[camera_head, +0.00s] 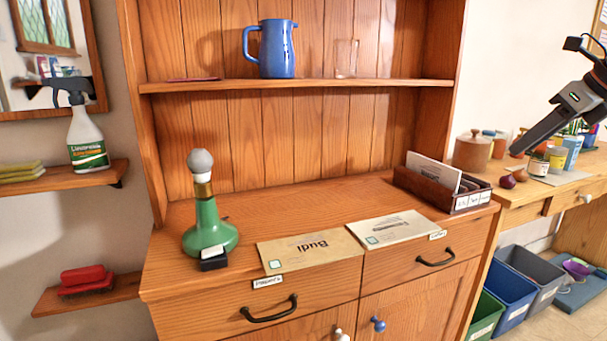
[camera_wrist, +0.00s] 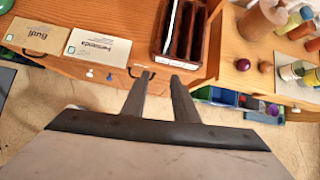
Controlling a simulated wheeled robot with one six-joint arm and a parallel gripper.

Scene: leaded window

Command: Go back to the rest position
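My gripper (camera_head: 522,148) hangs in the air at the right of the head view, over the area of the side table, pointing down and to the left. In the wrist view its two fingers (camera_wrist: 161,80) are apart, with the wooden front and floor showing between them and nothing held. The fingers appear clear of the furniture. The wooden dresser (camera_head: 300,200) stands in the middle of the head view. Two envelopes, a tan one (camera_head: 310,250) and a paler one (camera_head: 385,228), lie along its front edge.
A dark letter holder (camera_head: 470,200) with a paper in it stands at the dresser's right end. A green bottle-like object (camera_head: 209,225) stands at left. A blue jug (camera_head: 275,50) is on the shelf. Pots and cups crowd the side table (camera_head: 540,195); bins (camera_head: 505,290) stand below.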

